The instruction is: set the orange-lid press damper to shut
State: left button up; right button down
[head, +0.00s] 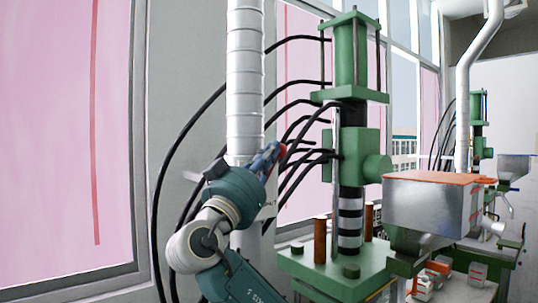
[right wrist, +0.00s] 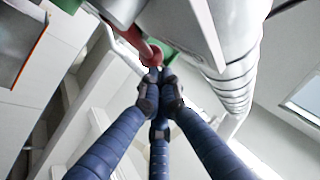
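The spiral metal duct (head: 245,85) rises left of the green press (head: 352,150), whose hopper (head: 430,205) has an orange lid (head: 440,178). The red damper handle (head: 282,152) sticks out at the duct's right side, at my right gripper's (head: 272,157) fingertips. In the right wrist view, the blue fingers (right wrist: 158,85) converge on the end of the red handle (right wrist: 156,54) and look closed around it. A white label (head: 268,211) with dark letters shows below, partly hidden by my gripper. The damper's inside is hidden. My left gripper is out of view.
Several black hoses (head: 190,130) loop from the press past the duct, close to my right arm. Tall pink-paned windows (head: 60,140) stand behind on the left. A second green press (head: 478,130) with its own hopper (head: 513,165) stands farther back on the right.

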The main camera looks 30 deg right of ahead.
jog(key=shift+d+f+m+g+y+b, duration=0.15)
jog(key=shift+d+m+g+y+b, duration=0.15)
jog(key=shift+g+y+b, duration=0.15)
jog(key=shift+w+d+f+m+g+y+b, duration=0.1)
jog(key=shift+d+f+m+g+y+b, duration=0.2)
jog(key=shift+d+m+y+b, duration=0.15)
jog(key=shift+w+d+f+m+g+y+b, duration=0.15)
jog(key=shift+d+m+g+y+b, duration=0.15)
jog(key=shift+d+y, duration=0.2)
jog(key=d+f+g+y+b, duration=0.1)
jog(key=d+f+y+b, duration=0.1)
jog(key=d+f, duration=0.2)
jog(key=shift+f+m+b, duration=0.2)
jog(key=shift+m+b, duration=0.1)
jog(key=shift+m, duration=0.15)
jog(key=shift+d+g, duration=0.1)
jog(key=shift+g, duration=0.15)
